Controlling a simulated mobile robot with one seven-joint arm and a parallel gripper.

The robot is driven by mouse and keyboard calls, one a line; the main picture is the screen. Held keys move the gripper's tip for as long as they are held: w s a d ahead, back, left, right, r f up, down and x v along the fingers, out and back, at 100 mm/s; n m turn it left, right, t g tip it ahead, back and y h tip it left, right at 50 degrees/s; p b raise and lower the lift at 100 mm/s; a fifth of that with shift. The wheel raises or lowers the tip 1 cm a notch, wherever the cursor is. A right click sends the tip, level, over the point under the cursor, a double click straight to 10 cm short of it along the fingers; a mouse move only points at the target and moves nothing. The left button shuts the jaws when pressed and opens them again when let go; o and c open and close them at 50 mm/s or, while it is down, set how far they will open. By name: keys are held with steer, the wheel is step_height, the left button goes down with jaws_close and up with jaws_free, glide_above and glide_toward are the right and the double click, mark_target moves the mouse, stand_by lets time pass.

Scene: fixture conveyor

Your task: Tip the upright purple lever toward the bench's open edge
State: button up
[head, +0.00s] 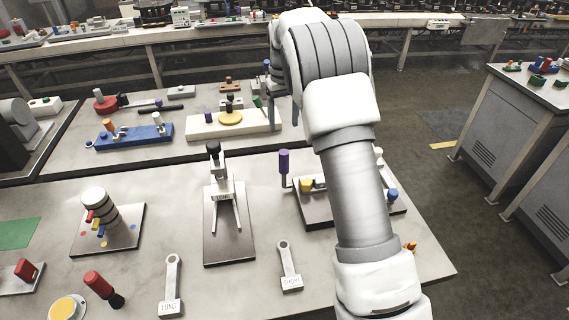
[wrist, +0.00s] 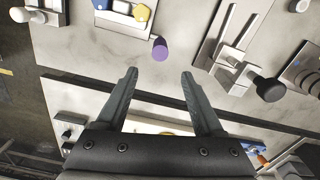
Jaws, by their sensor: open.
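The purple lever (head: 283,162) stands upright at the left end of a dark-based fixture (head: 318,214) on the bench, on a thin grey stem. In the wrist view the purple lever (wrist: 160,49) shows its round cap just beyond the gap between the fingertips. My gripper (wrist: 159,74) is open and empty, with one finger on each side of that gap and not touching the lever. In the head view my arm covers the middle of the fixture and most of the gripper. The bench (head: 437,262) ends at the right against open floor.
Left of the lever stands a toggle clamp (head: 229,232) with a black knob. Behind is a cream block (head: 205,127) with a yellow disc and a green peg. Two flat wrenches (head: 172,284) lie in front.

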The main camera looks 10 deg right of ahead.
mark_target(284, 163)
step_height(284, 163, down, 16)
steer(key=shift+f+p, duration=0.1)
steer(key=shift+p, duration=0.4)
jaws_close()
stand_by(1.2)
